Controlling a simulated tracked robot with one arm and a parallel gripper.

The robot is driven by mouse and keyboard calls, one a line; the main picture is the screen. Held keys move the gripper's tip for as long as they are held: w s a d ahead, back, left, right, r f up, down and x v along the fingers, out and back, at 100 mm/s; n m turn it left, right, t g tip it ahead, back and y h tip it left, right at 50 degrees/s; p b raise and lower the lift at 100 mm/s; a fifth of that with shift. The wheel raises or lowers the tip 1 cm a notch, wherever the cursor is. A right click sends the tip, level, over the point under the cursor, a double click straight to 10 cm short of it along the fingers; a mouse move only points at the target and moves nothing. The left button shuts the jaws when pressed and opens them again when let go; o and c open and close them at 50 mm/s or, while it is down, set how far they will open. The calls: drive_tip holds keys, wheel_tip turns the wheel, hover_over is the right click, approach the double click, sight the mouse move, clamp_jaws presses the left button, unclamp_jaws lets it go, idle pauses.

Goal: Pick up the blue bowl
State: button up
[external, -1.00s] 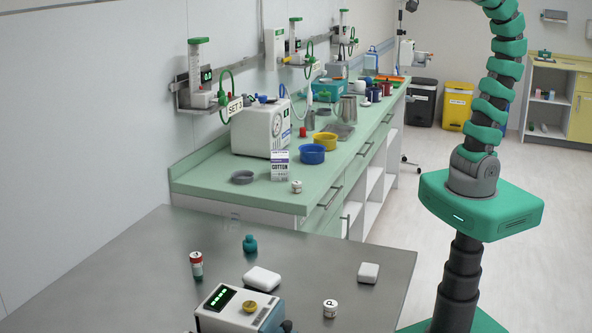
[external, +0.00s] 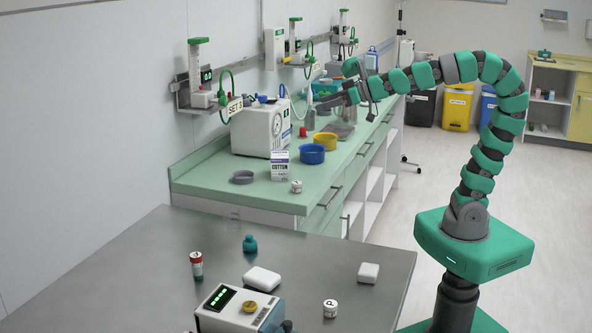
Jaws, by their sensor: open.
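The blue bowl (external: 311,154) sits upright on the green counter (external: 215,185), just in front of a yellow bowl (external: 326,140). My gripper (external: 322,105) reaches in from the right over the counter, its fingers pointing left. It is open and empty. In the picture it shows above the blue and yellow bowls and apart from them; its exact height and depth are hard to tell.
A white machine (external: 260,127) and a cotton box (external: 280,165) stand left of the blue bowl. A grey ring-shaped dish (external: 242,177) and a small white jar (external: 296,187) are nearer the front. A metal table (external: 180,245) fills the foreground.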

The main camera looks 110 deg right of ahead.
drive_tip(key=s+d+f+m+g+h+b, duration=0.2)
drive_tip(key=s+d+f+b, duration=0.35)
drive_tip(key=f, duration=0.55)
drive_tip(key=m+g+h+b, duration=0.1)
drive_tip(key=m+g+h, duration=0.1)
drive_tip(key=m+g, duration=0.1)
approach(325, 148)
drive_tip(key=w, duration=0.2)
drive_tip(key=p+x, duration=0.1)
drive_tip(key=x, duration=0.1)
drive_tip(key=p+x, duration=0.2)
drive_tip(key=shift+w, duration=0.4)
drive_tip(key=shift+x, duration=1.5)
drive_tip(key=shift+a+f+b+x, duration=0.15)
drive_tip(key=shift+b+x, duration=0.3)
drive_tip(key=shift+x, duration=0.85)
drive_tip(key=shift+a+f+b+x, duration=0.15)
drive_tip(key=shift+b+x, duration=0.3)
drive_tip(key=shift+x, duration=0.9)
drive_tip(key=shift+w, duration=0.15)
drive_tip(key=c, duration=0.8)
